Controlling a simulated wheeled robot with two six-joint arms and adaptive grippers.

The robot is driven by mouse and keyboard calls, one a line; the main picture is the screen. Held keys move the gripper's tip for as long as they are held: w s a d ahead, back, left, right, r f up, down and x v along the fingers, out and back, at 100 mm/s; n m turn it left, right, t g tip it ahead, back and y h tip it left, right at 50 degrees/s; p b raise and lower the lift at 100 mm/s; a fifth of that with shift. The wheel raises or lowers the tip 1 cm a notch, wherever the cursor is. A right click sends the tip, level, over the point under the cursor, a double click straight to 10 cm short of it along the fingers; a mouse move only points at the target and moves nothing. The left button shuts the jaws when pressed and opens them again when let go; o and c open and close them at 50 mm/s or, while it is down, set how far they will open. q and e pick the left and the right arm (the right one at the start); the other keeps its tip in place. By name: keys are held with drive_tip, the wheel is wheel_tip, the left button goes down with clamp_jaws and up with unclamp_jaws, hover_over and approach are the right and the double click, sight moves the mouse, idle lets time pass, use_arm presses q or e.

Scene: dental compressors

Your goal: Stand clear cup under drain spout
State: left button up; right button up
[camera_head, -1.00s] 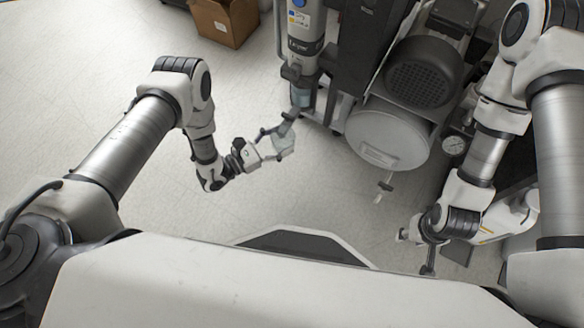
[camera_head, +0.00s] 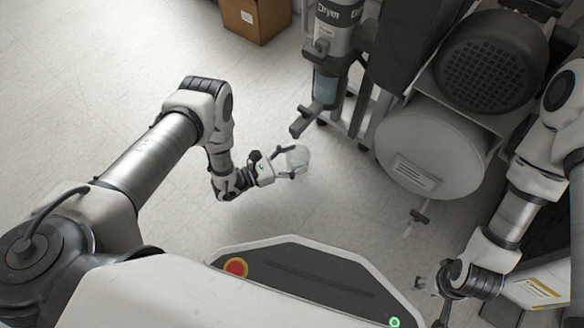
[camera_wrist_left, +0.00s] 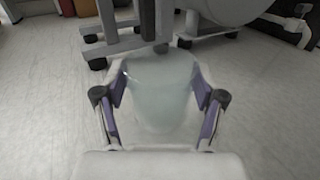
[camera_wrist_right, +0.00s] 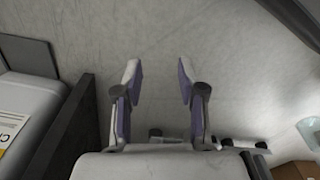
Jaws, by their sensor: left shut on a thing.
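The clear cup (camera_head: 298,157) is held off the floor by my left gripper (camera_head: 288,161), which is shut around its sides. In the left wrist view the cup (camera_wrist_left: 160,95) fills the space between the fingers and looks roughly upright and empty. Above it in the head view, a dark spout-like piece (camera_head: 307,120) sticks out below the dryer's bluish bowl (camera_head: 326,88); the cup is apart from it. A small valve with a pale tip (camera_head: 416,218) hangs below the tank. My right gripper (camera_wrist_right: 158,75) is open and empty, low at the right.
The grey tank (camera_head: 430,150) and motor (camera_head: 488,62) stand right of the dryer column (camera_head: 335,25). A cardboard box (camera_head: 257,18) sits at the back. The pale floor (camera_head: 90,80) is clear at left. In the right wrist view a dark panel (camera_wrist_right: 70,130) is close on the left.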

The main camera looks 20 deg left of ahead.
sight(292, 162)
use_arm(q)
drive_tip(key=shift+w+a+f, duration=0.25)
drive_tip(key=shift+w+a, duration=0.05)
drive_tip(key=shift+a, duration=0.15)
wheel_tip(292, 162, down, 4)
drive_tip(key=b, duration=0.3)
drive_tip(key=shift+r+b, duration=0.25)
drive_tip(key=shift+b, duration=0.05)
use_arm(e)
drive_tip(key=f, duration=0.2)
drive_tip(key=w+f, duration=0.1)
drive_tip(key=f, duration=0.1)
drive_tip(key=shift+w+f, duration=0.15)
drive_tip(key=shift+f, duration=0.05)
use_arm(q)
drive_tip(key=shift+r, duration=0.3)
use_arm(e)
drive_tip(key=shift+r, duration=0.3)
use_arm(q)
drive_tip(key=o, duration=1.1)
drive_tip(key=shift+f, duration=0.2)
drive_tip(key=shift+r, duration=0.1)
